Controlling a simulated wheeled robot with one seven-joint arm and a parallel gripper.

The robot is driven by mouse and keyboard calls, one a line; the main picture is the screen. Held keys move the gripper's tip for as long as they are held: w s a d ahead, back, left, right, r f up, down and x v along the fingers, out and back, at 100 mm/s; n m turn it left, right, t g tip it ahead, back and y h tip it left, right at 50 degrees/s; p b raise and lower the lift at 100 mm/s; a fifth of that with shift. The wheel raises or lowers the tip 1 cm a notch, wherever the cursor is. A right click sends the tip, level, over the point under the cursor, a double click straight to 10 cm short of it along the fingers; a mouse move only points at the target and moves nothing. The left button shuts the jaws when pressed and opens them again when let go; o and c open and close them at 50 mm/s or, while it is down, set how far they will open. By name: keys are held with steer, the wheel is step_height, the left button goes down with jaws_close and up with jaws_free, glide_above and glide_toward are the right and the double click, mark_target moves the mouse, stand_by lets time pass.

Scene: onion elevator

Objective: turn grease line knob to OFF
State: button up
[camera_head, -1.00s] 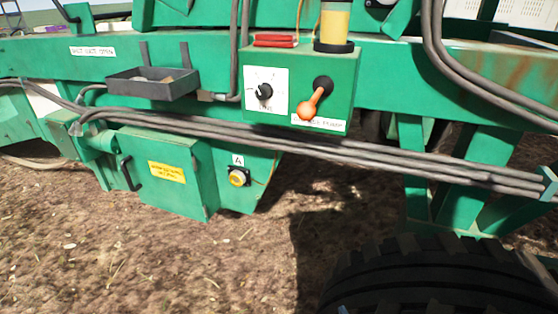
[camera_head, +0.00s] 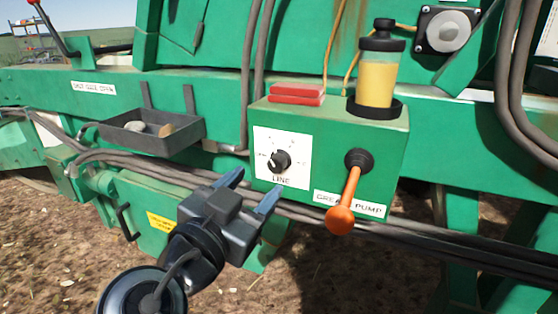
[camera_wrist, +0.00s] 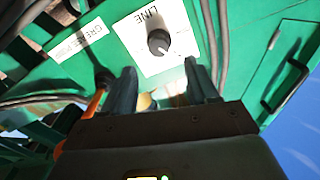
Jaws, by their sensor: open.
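The grease line knob (camera_head: 280,160) is a small black dial on a white plate (camera_head: 293,177) marked "LINE", on the left of the green pump box's front. Its pointer seems to aim left, but the scale marks are too small to read. My gripper (camera_head: 252,186) is open and empty, below and left of the knob, apart from it. Its blue-tipped fingers point up toward the plate. In the wrist view the knob (camera_wrist: 159,41) shows beyond and between the two dark fingers (camera_wrist: 162,82), with nothing held.
The orange-ended pump lever (camera_head: 348,203) hangs right of the plate. A yellow grease reservoir (camera_head: 376,82) and red blocks (camera_head: 297,93) stand on the box. A grey tray (camera_head: 150,135) is at left. Hoses (camera_head: 420,237) run below the box.

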mark_target(275, 165)
steer(key=p+x, duration=0.1)
steer(key=x, duration=0.6)
steer(key=shift+w+d+f+p, duration=0.1)
steer(key=shift+p, duration=0.25)
steer(key=shift+c, duration=0.4)
steer(key=c, duration=1)
